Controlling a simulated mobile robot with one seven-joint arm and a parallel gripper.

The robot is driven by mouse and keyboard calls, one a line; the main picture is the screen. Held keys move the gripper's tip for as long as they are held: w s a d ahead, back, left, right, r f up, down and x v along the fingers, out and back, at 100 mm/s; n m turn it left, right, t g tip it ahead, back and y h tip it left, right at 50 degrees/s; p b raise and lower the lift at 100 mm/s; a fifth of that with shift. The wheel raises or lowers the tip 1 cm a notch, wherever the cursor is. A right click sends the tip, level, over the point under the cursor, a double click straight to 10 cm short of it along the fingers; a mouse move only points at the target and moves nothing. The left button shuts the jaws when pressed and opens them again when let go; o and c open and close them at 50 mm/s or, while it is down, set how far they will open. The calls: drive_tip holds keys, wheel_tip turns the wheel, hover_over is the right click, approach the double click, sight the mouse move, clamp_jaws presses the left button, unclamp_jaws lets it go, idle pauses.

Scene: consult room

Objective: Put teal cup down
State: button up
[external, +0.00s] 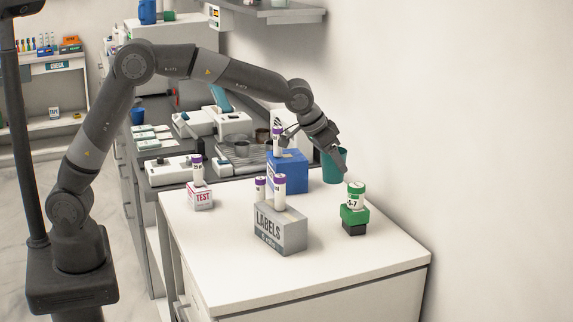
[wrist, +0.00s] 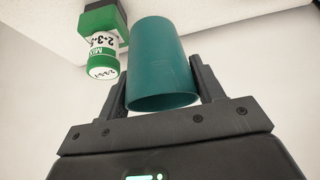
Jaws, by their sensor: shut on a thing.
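The teal cup (external: 333,166) is between the fingers of my gripper (external: 332,149), near the back right of the white counter. In the wrist view the teal cup (wrist: 160,65) sits between both fingers of my gripper (wrist: 160,85), with its open end facing the camera. My gripper is shut on it. The cup looks at or just above the counter; I cannot tell whether it touches.
A green-and-white jar (external: 356,195) stands on a green and black block (external: 354,219) right of the cup; the jar also shows in the wrist view (wrist: 102,52). A blue box (external: 287,172), a LABELS box (external: 280,230) and a TEST box (external: 200,197) carry purple-capped tubes. The front counter (external: 330,265) is clear.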

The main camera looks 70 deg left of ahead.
drive_tip(key=s+d+r+m+h, duration=0.2)
drive_tip(key=s+d+m, duration=0.1)
drive_tip(key=s+d, duration=1.7)
drive_tip(key=s+d+f+m+g+h, duration=0.1)
drive_tip(key=s+d+m, duration=0.1)
drive_tip(key=s, duration=1)
drive_tip(key=s+d+f+m, duration=0.1)
drive_tip(key=s+d, duration=0.1)
drive_tip(key=s, duration=1)
drive_tip(key=shift+w+a+f, duration=0.6)
drive_tip(key=shift+w+f, duration=1.15)
drive_tip(key=shift+f, duration=0.1)
drive_tip(key=shift+w+a+f, duration=0.55)
drive_tip(key=shift+w+f, duration=1.15)
drive_tip(key=shift+f, duration=0.15)
drive_tip(key=shift+w+a+f, duration=0.6)
drive_tip(key=shift+w+f, duration=1.15)
drive_tip(key=shift+f, duration=0.1)
